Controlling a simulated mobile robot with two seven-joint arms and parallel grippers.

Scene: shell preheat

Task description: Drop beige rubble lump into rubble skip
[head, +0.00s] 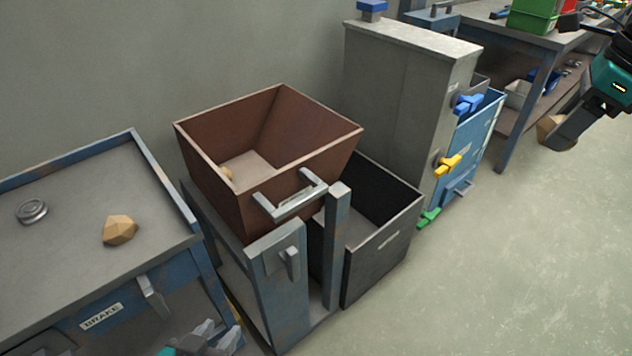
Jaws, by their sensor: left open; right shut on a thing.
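A beige faceted rubble lump (550,128) is held in my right gripper (563,134) at the upper right, over the open floor; the gripper's fingers partly cover it. Another beige lump (119,230) lies on the blue-edged table at the left. A brown open-topped skip (315,136) with a grey handle stands in the middle on a blue-grey frame. A small beige lump (227,174) shows partly inside it. My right gripper is well to the right of the skip and apart from it. My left gripper (214,338) is open at the bottom edge, partly cut off.
A black open bin (384,251) stands right of the skip. A tall grey cabinet (392,85) with blue, yellow and green handles stands behind. The left table (60,285) has a "BRAKE" label and a round metal disc (32,211). The floor at right is clear.

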